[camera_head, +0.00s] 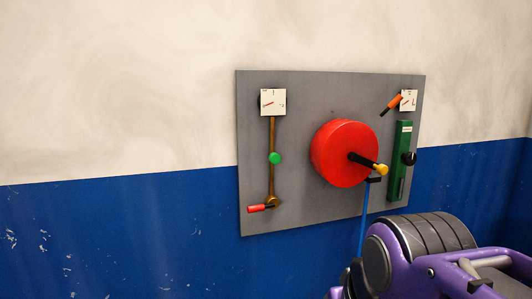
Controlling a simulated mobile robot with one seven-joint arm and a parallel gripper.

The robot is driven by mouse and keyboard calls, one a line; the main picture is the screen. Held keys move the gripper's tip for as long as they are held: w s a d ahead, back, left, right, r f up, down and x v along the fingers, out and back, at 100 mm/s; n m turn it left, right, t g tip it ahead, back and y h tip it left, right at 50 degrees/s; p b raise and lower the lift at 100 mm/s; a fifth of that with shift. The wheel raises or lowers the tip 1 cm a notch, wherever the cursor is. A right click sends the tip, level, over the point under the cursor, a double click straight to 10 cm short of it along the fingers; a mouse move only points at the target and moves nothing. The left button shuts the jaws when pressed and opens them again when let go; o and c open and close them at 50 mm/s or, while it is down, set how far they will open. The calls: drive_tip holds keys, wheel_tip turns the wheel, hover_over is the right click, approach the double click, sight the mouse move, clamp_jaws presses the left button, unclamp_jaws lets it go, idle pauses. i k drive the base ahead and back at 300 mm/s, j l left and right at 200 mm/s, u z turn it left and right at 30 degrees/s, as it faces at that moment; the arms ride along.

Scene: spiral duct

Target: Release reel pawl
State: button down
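A red reel (335,152) is mounted on a grey wall panel (310,93). A black crank arm (362,160) with a yellow knob (381,170) sticks out from its middle. A small black piece (374,180) sits at the reel's lower right, and a blue strip (364,218) hangs below it. An orange lever with a dark end (391,104) is at the panel's upper right, beside a white dial (409,100). I cannot tell which part is the pawl. My purple arm fills the lower right, in front of the panel's lower edge. My gripper's fingers do not show.
A green upright housing (400,150) with a black knob (410,158) is right of the reel. On the left are another white dial (272,102), a brass rod (273,130), a green knob (275,158) and a red handle (257,209). The wall left of the panel is bare.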

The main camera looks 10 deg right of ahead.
sight(397, 101)
drive_tip(key=i+l, duration=0.1)
drive_tip(key=l, duration=0.55)
drive_tip(key=i+l, duration=0.1)
drive_tip(key=l, duration=0.55)
drive_tip(key=i+l, duration=0.1)
drive_tip(key=l, duration=0.55)
drive_tip(key=k+j+z, duration=0.4)
drive_tip(key=k+j, duration=0.2)
drive_tip(key=i+l+u, duration=0.4)
drive_tip(key=i+l, duration=0.15)
drive_tip(key=l, duration=0.1)
